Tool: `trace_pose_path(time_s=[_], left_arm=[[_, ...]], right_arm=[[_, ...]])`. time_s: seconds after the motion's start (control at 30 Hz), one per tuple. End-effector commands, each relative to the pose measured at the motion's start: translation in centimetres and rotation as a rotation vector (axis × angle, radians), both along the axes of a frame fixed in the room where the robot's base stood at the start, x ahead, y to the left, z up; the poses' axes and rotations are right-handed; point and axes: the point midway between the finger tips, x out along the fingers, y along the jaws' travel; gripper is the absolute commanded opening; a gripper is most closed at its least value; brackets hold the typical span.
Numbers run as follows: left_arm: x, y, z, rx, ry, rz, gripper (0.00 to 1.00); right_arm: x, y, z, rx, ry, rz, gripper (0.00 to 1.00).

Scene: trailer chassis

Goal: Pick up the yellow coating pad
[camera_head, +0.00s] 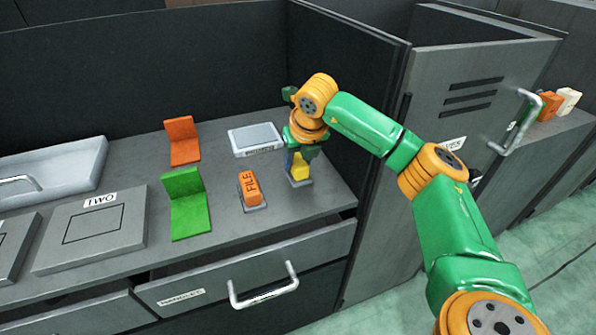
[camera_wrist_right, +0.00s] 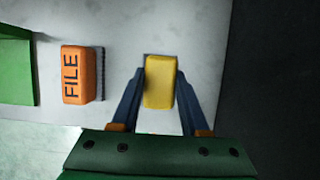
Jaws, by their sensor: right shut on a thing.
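The yellow coating pad (camera_head: 299,168) is a small block near the right end of the grey counter. In the right wrist view the pad (camera_wrist_right: 159,82) sits between the two dark fingers. My right gripper (camera_head: 297,163) points down at it, and its fingers (camera_wrist_right: 160,84) are shut on the pad's sides. The pad is partly hidden by the gripper in the head view. I cannot tell whether it is clear of the counter. My left gripper is not in view.
An orange FILE block (camera_head: 250,188) stands just left of the pad. Green (camera_head: 187,204) and orange (camera_head: 182,141) angled pieces, a grey framed plate (camera_head: 256,139) and a TWO panel (camera_head: 92,229) lie on the counter. A dark partition (camera_head: 368,110) rises close on the right.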

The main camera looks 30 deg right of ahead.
Motion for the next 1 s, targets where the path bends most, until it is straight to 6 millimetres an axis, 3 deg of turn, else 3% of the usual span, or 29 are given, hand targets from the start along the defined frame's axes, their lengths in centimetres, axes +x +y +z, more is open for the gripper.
trace_pose_path(time_s=[0.23,0.4,0.5,0.67,0.9,0.93,1.0], left_arm=[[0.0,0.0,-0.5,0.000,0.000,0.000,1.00],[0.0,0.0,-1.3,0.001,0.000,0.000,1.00],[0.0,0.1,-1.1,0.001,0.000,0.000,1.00],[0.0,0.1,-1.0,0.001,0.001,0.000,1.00],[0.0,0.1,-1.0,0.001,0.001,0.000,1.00],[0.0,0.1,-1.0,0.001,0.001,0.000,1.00],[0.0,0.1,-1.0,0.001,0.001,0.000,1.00]], right_arm=[[-1.6,5.2,6.7,0.000,-0.009,0.008,0.00],[-3.3,10.1,8.7,-0.001,-0.006,0.008,0.00],[-3.9,11.8,9.7,-0.002,-0.004,0.005,0.00],[-4.4,13.2,10.3,0.000,-0.003,0.001,0.00],[-4.5,13.3,10.2,0.001,-0.001,-0.001,0.00],[-4.4,13.3,10.2,0.001,-0.001,-0.001,0.39],[-4.4,13.3,10.2,0.001,-0.001,0.000,0.20]])
